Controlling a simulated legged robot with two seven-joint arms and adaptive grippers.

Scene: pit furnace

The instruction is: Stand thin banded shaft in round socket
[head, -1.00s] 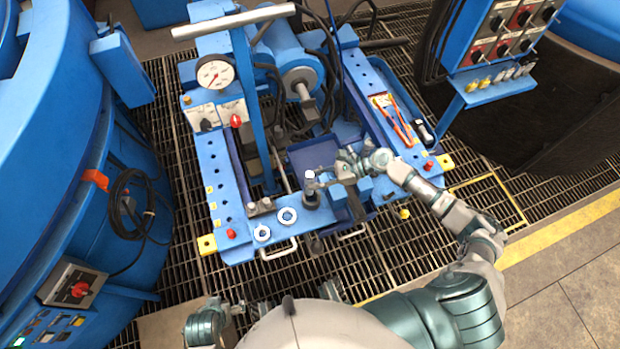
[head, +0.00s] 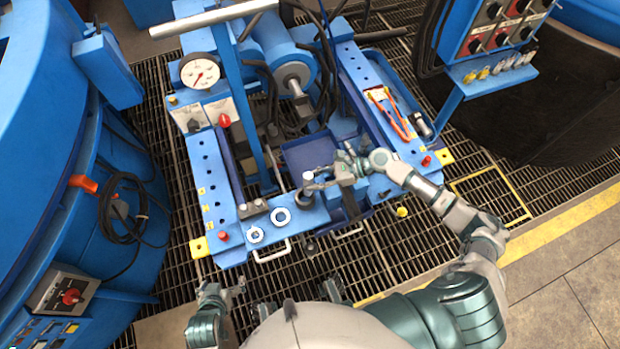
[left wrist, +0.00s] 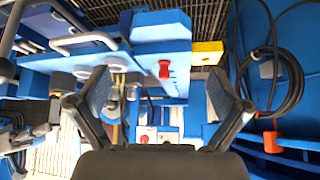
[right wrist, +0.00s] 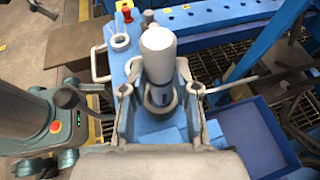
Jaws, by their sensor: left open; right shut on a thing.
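The shaft (head: 308,178), with a pale top, stands roughly upright at the front of the blue bench. My right gripper (head: 320,181) is beside it and closed around it. In the right wrist view the pale shaft (right wrist: 158,58) rises between the two fingers, with a dark ring around its lower part. Its lower end is hidden, so I cannot tell if it sits in a socket. Two pale round rings, (head: 280,215) and (head: 256,235), lie to its left on the bench's front plate. My left gripper (head: 226,292) is open and empty, in front of the bench.
A pressure gauge (head: 200,71) and a blue post with a pale crossbar (head: 215,18) stand on the bench. A blue tray (head: 308,152) is behind the shaft. Orange-handled pliers (head: 388,112) lie at right. Pale handles (head: 272,253) stick out in front. A blue furnace body (head: 45,110) flanks the left.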

